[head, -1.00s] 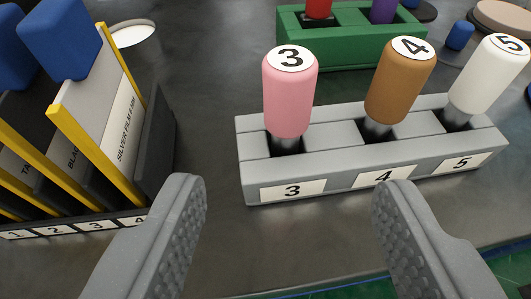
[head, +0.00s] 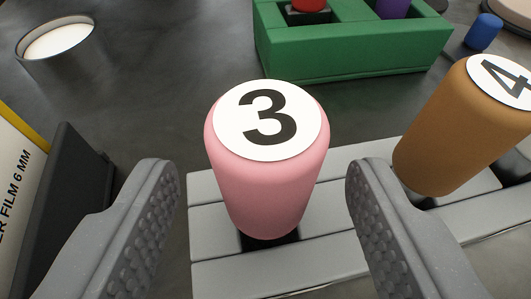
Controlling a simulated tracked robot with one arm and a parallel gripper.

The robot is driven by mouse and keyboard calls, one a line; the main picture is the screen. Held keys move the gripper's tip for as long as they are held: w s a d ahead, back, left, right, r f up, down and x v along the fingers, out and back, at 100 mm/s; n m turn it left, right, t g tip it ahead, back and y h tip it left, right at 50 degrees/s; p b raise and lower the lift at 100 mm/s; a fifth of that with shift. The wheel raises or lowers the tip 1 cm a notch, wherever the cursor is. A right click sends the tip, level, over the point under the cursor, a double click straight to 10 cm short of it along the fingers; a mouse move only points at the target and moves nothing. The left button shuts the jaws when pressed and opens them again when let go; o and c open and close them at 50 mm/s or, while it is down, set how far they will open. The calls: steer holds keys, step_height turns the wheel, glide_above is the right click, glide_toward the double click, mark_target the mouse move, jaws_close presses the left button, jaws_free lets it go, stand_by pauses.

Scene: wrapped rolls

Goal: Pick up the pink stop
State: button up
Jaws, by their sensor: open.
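The pink stop (head: 268,190) is a rounded pink peg with a white top disc marked 3. It stands upright in a slot of the grey holder (head: 330,210), in the middle of the head view. My gripper (head: 265,180) is open, one finger on each side of the pink stop. Gaps show between the fingers and the stop. The stop's lower end is hidden in the slot.
A brown stop (head: 455,130) marked 4 stands in the same holder, close to my right finger. A green block (head: 350,50) with red and purple pieces lies behind. A dark rack with a film sheet (head: 18,170) is at left. A metal cup-like recess (head: 58,45) is at upper left.

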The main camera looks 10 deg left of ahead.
steer(key=shift+x, duration=2.2)
steer(key=c, duration=1.1)
steer(key=shift+r, duration=0.1)
